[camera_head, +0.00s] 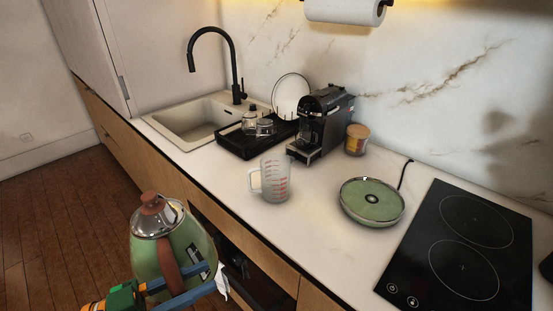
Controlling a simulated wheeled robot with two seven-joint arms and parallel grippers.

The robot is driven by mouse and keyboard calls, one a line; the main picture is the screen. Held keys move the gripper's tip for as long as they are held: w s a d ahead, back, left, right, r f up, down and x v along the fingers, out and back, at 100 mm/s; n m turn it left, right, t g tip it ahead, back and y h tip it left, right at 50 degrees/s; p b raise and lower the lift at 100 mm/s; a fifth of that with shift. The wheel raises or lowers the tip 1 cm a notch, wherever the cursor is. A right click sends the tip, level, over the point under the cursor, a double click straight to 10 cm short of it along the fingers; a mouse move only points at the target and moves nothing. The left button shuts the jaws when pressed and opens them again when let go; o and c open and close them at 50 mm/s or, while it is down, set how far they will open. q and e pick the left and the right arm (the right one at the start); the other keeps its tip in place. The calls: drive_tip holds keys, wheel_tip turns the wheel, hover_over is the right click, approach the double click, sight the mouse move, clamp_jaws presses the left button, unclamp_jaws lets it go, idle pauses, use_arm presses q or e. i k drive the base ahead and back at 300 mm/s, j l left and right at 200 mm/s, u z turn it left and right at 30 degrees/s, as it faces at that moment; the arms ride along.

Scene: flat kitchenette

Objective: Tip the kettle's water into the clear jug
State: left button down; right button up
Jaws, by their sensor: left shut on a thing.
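A green kettle (152,255) with a shiny metal lid and a brown wooden knob and handle is at the lower left, in front of the counter's edge. My left gripper (185,292), with blue fingers, is shut on the kettle's handle and holds it off the counter. The kettle looks roughly upright; its inside is hidden by the lid. The clear jug (275,180) with red measuring marks stands upright on the counter, its handle to the left. The kettle is apart from the jug, to its lower left. My right gripper is not in view.
A green round kettle base (371,201) with a cord sits right of the jug, beside a black hob (458,247). A coffee machine (322,122), a lidded jar (356,139) and a black tray (234,143) with glassware stand behind. A sink (190,124) is at the back left.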

sight(275, 168)
drive_tip(key=j+z, duration=0.25)
drive_tip(key=j, duration=0.15)
drive_tip(key=k+j+z, duration=0.1)
drive_tip(key=j+z, duration=0.15)
drive_tip(key=j, duration=0.15)
drive_tip(key=k+j+z, duration=0.1)
drive_tip(key=j+z, duration=0.15)
drive_tip(key=j, duration=0.15)
drive_tip(key=k+j+z, duration=0.1)
drive_tip(key=j+z, duration=0.15)
drive_tip(key=k+j+z, duration=0.25)
drive_tip(key=j, duration=0.2)
drive_tip(key=i, duration=0.05)
